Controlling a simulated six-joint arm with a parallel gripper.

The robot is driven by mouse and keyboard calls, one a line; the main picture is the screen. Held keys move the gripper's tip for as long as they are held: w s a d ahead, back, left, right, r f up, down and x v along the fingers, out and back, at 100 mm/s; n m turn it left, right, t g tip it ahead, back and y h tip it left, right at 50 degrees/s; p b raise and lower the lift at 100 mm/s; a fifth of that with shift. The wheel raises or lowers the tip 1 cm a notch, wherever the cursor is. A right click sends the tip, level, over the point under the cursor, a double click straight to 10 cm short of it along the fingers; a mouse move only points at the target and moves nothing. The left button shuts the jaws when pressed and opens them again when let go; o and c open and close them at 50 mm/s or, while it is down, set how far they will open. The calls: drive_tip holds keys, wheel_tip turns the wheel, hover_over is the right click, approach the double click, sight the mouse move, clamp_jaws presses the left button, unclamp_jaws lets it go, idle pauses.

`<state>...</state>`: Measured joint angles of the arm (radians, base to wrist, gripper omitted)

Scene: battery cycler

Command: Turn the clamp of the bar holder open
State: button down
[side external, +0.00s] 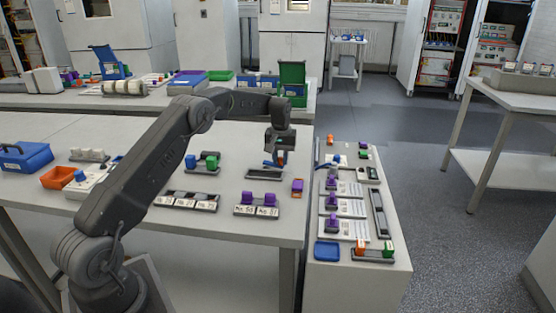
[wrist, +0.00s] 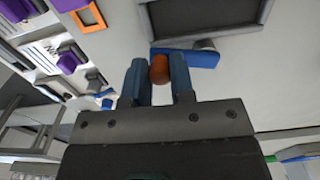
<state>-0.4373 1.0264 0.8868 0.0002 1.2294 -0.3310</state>
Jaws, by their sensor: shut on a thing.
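The bar holder (side external: 264,174) is a dark, shallow tray on the white bench in the side view. In the wrist view its dark rim (wrist: 205,43) shows at the top. A blue bar-shaped clamp (wrist: 190,58) lies along the holder's near edge. An orange knob (wrist: 159,69) stands near the clamp's left end. My gripper (wrist: 158,82) has its two blue fingers closed on this knob, one on each side. In the side view my gripper (side external: 276,162) is low over the holder and partly hides the clamp. How the knob joins the clamp is hidden.
An orange frame with a purple block (side external: 297,186) lies to the right of the holder. Blue and green blocks (side external: 211,160) stand to its left. Purple pieces on a labelled rack (side external: 257,210) are in front. A side bench (side external: 331,277) carries several trays.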

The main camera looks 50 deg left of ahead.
drive_tip(key=shift+w+a+n, duration=0.2)
drive_tip(key=shift+w+n, duration=0.15)
drive_tip(key=shift+n, duration=0.4)
drive_tip(key=shift+w+a+n, duration=0.2)
drive_tip(key=shift+w+n, duration=0.1)
drive_tip(key=shift+n, duration=0.45)
drive_tip(key=shift+r, duration=0.1)
drive_tip(key=c, duration=1)
unclamp_jaws()
wheel_tip(320, 180, up, 12)
drive_tip(key=shift+f, duration=0.1)
